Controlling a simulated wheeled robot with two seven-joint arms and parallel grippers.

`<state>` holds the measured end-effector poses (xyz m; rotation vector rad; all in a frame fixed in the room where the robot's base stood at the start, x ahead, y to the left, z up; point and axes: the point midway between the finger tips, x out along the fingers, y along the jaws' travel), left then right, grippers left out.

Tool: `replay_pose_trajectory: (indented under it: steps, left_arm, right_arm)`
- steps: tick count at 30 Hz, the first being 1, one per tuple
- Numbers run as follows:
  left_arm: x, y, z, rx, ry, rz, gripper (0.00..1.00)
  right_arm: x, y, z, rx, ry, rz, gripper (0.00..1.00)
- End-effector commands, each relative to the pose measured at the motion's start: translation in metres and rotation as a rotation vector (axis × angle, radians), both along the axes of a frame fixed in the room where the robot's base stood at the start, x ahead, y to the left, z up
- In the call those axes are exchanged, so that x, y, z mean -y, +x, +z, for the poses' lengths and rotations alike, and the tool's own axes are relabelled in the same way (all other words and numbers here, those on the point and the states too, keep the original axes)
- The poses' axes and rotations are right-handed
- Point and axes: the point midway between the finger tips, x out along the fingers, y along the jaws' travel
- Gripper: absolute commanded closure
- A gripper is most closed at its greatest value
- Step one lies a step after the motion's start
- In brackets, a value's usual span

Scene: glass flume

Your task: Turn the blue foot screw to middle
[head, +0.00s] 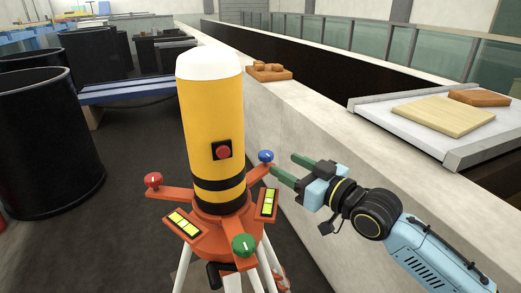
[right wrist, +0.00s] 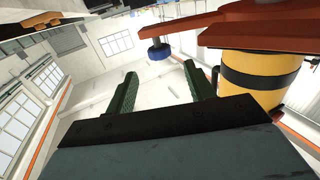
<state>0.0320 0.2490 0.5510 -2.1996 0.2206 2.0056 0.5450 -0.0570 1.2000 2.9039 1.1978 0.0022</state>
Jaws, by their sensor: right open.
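The blue foot screw (head: 265,156) sits at the end of an orange arm of the tripod base, right of the yellow cylinder (head: 211,130). A small pale mark shows on its top. My right gripper (head: 285,165) is open and empty just right of the screw, its green fingers pointing at it. In the right wrist view the blue foot screw (right wrist: 159,53) appears just beyond the fingertips, roughly between them in the picture; I see no contact. A red foot screw (head: 153,180) and a green foot screw (head: 243,245) are on the other arms. My left gripper is not in view.
Two yellow level vials (head: 184,224) (head: 267,203) lie on the orange base. A pale flume wall (head: 300,115) runs behind my right gripper. A tray with a wooden board (head: 440,115) is at right. Black barrels (head: 45,140) stand at left.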

Motion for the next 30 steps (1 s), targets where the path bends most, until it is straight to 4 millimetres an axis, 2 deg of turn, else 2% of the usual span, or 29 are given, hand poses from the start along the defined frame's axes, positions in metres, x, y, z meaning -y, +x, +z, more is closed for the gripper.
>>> replay_pose_trajectory:
  steps: [6,15,28,30]
  left_arm:
    - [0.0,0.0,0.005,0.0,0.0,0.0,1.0]
    - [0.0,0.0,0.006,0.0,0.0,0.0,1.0]
    - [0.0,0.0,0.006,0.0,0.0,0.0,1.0]
    - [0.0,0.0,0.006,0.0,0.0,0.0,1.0]
  right_arm:
    - [-0.034,0.033,0.002,0.001,0.001,0.001,0.47]
    - [-0.063,0.062,0.001,0.001,0.001,0.0,0.47]
    - [-0.069,0.068,0.0,-0.001,-0.001,0.0,0.47]
    - [-0.069,0.068,0.0,-0.001,-0.001,0.0,0.53]
